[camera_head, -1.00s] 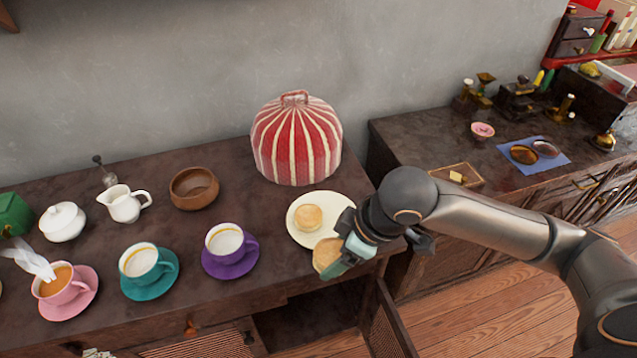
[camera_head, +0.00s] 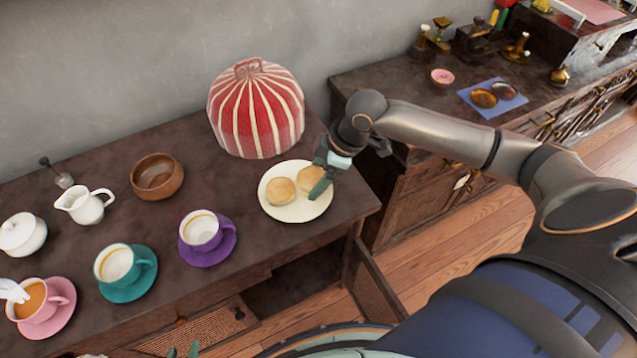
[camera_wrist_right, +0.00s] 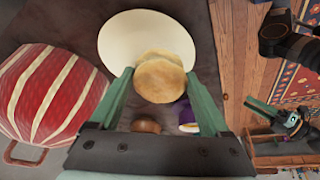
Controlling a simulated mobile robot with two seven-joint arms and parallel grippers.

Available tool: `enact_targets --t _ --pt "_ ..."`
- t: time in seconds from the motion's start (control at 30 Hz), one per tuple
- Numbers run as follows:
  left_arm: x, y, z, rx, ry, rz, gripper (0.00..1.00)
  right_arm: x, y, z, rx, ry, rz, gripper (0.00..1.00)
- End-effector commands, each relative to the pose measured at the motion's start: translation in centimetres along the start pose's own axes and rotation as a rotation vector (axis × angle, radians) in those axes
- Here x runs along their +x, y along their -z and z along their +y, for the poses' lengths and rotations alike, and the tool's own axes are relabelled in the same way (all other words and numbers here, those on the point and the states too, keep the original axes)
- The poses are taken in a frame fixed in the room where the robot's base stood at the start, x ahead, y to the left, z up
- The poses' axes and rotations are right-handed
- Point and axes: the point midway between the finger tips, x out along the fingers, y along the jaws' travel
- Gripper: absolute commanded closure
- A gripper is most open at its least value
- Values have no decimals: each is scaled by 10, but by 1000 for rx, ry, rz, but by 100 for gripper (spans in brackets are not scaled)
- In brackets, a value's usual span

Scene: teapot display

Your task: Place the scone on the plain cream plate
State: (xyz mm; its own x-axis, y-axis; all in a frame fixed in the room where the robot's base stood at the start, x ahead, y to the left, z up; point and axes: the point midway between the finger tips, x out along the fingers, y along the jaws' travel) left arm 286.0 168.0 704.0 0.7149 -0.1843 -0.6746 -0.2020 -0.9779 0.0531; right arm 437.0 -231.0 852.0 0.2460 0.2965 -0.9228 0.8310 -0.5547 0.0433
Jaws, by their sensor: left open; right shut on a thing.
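The plain cream plate (camera_head: 296,208) lies near the table's right end, with one scone (camera_head: 281,192) on its left part. A second scone (camera_head: 311,179) is between the fingers of my right gripper (camera_head: 322,175), over the plate's right part and close beside the first. I cannot tell whether it touches the plate. In the right wrist view, the held scone (camera_wrist_right: 160,82) sits between the green fingers (camera_wrist_right: 158,84) and partly hides the other scone (camera_wrist_right: 160,56); the plate (camera_wrist_right: 135,35) shows behind. My left gripper (camera_head: 183,351) is open and empty at the bottom edge of the head view.
A red-striped tea cosy (camera_head: 256,112) stands behind the plate. A purple cup (camera_head: 201,230), a teal cup (camera_head: 117,264) and a pink cup (camera_head: 40,305) stand on saucers to the left. A wooden bowl (camera_head: 157,177) and a white jug (camera_head: 85,205) are behind them.

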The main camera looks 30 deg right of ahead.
Motion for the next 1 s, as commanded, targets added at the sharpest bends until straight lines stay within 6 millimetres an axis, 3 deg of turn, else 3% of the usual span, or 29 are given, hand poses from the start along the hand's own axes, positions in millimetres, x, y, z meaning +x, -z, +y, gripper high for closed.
enact_targets --t 0.1,0.37,0.53,0.93,0.97,1.0 --pt "2 -2 0 0 0 1 55 13 -7 11 2 0 1 76" --pt "3 -3 0 0 0 2 55 26 -14 21 1 0 0 76" --pt "3 -3 0 1 0 2 55 49 -24 19 -1 0 -1 76" --pt "4 -3 0 1 0 2 55 55 -26 18 -1 -1 0 76" --pt "4 -3 0 1 0 2 55 55 -26 18 -1 -1 0 17" --pt "4 -3 0 1 0 2 55 55 -26 18 -1 -1 0 13"
